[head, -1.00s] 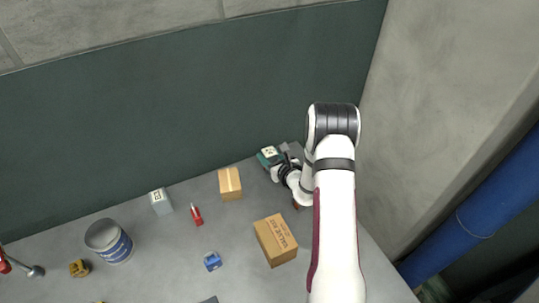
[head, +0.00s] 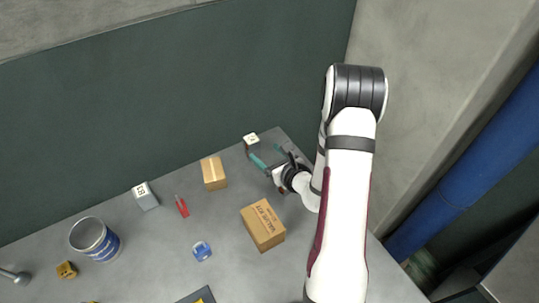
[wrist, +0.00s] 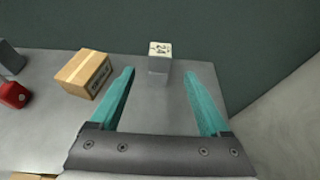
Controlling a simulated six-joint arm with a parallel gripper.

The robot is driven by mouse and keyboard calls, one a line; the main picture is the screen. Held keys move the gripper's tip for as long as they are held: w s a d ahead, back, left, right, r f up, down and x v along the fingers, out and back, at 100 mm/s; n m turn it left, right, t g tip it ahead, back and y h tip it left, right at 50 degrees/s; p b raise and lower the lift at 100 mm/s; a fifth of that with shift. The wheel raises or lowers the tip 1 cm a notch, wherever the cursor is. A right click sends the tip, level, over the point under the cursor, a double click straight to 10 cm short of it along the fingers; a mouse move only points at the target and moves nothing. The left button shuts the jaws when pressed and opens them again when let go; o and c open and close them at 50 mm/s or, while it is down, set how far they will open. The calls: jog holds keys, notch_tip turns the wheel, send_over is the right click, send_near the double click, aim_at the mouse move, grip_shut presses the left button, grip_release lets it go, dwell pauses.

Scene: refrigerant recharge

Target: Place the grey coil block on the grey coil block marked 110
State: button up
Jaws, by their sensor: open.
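A grey block with a pale marked top (head: 251,139) stands near the table's back right edge; it also shows ahead in the wrist view (wrist: 159,64).
A small cardboard box (head: 214,174) is left of my gripper. A valve kit box (head: 263,226) stands nearer. A red item (head: 182,206), a blue item (head: 202,251), a tin (head: 95,240) and a yellow part (head: 66,270) lie leftward. A dark wall (head: 180,90) rises behind.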

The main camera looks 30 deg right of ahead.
jog(key=s+a+r+n+g+y, duration=0.2)
jog(key=a+r+n+y, duration=0.4)
jog(key=a, duration=0.5)
jog(key=s+a+r+n+g+y, duration=0.25)
jog(key=a+r+n+y, duration=0.25)
jog(key=a+r+n, duration=0.45)
jog(key=s+a+n+g+h, duration=0.1)
jog(key=s+a+n+g, duration=0.35)
jog(key=s, duration=0.45)
jog(key=s+a+n+g+h, duration=0.1)
jog(key=s+a+n+g, duration=0.35)
jog(key=s, duration=0.35)
jog(key=s+d+f+n+h, duration=0.1)
jog(key=s+d+n+h, duration=0.5)
jog(key=d, duration=0.3)
jog(key=shift+s+f+h, duration=0.15)
jog(key=shift+s+h, duration=0.45)
jog(key=shift+s, duration=0.25)
